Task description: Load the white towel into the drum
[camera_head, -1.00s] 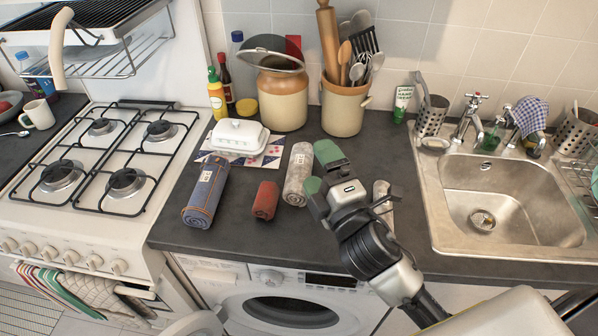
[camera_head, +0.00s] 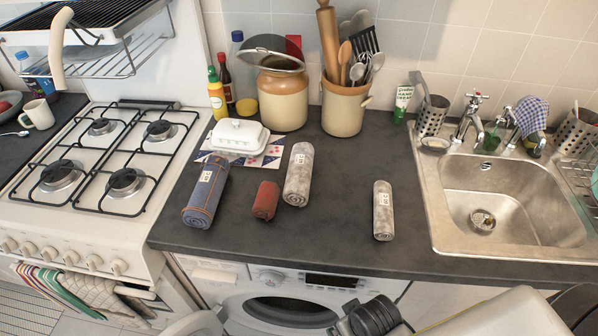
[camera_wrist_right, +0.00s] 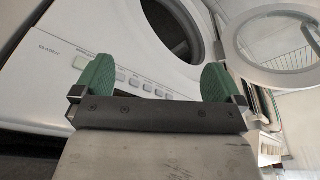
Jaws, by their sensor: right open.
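Two pale grey-white rolled towels stand out on the counter. One (camera_head: 298,175) lies beside a small red roll, and the other (camera_head: 383,211) lies alone left of the sink. I cannot tell which is the task's white towel. The washer's drum opening (camera_head: 290,309) is below the counter; its dark interior also shows in the right wrist view (camera_wrist_right: 170,27). The round door (camera_wrist_right: 278,42) is swung open. My right gripper (camera_wrist_right: 155,78) is open and empty before the washer's front panel. My left gripper is not in view.
A blue roll (camera_head: 206,192) and the red roll (camera_head: 265,200) lie on the counter (camera_head: 335,235). A butter dish (camera_head: 240,136), jar and utensil crock stand behind. The sink (camera_head: 490,205) is right, the stove (camera_head: 100,160) left. The counter between the pale towels is clear.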

